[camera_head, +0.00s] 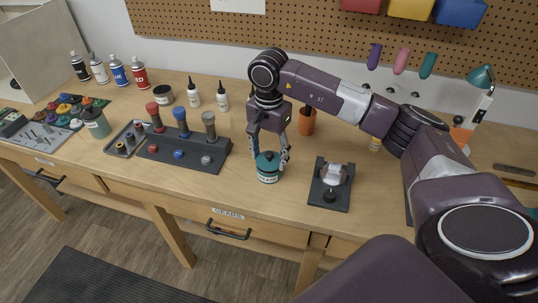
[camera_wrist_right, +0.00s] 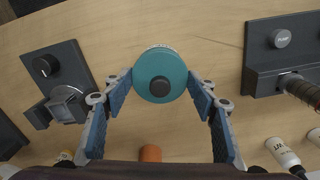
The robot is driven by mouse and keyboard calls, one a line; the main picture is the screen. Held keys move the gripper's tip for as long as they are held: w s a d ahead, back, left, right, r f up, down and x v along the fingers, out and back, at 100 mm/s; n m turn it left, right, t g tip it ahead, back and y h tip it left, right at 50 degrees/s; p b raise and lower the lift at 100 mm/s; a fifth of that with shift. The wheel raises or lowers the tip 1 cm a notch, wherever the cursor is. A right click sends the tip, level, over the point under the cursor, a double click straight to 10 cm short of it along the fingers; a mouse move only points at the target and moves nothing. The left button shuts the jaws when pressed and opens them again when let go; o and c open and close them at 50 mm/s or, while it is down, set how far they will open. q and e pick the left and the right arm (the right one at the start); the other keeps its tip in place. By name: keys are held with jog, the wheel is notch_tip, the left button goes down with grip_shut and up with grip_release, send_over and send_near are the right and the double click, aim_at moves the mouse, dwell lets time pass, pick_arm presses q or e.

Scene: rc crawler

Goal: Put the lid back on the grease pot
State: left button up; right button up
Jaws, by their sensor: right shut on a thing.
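The grease pot (camera_head: 268,177) is a small round jar with a white label, standing upright near the bench's front edge. The teal lid (camera_head: 267,160) with a dark knob is at the pot's top, level as far as I can see; I cannot tell whether it is fully seated. My right gripper (camera_head: 270,155) points down with its fingers on both sides of the lid. In the right wrist view the lid (camera_wrist_right: 161,75) sits between the blue fingertips and hides most of the pot. My left gripper is out of view.
A dark rack with coloured-top plungers (camera_head: 185,154) stands left of the pot. A black stand with a pale part (camera_head: 330,193) is close on the right. An orange cup (camera_head: 307,123) and white bottles (camera_head: 222,98) are behind. Bare bench lies in front.

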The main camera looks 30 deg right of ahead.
jog(key=shift+f+b, duration=0.2)
jog(key=shift+b, duration=0.3)
dwell(1.2)
dwell(0.3)
jog(key=o, duration=1.5)
jog(key=shift+r, duration=0.1)
jog(key=shift+r+p, duration=2.05)
jog(key=shift+r, duration=1.4)
jog(key=shift+c, duration=0.6)
grip_shut()
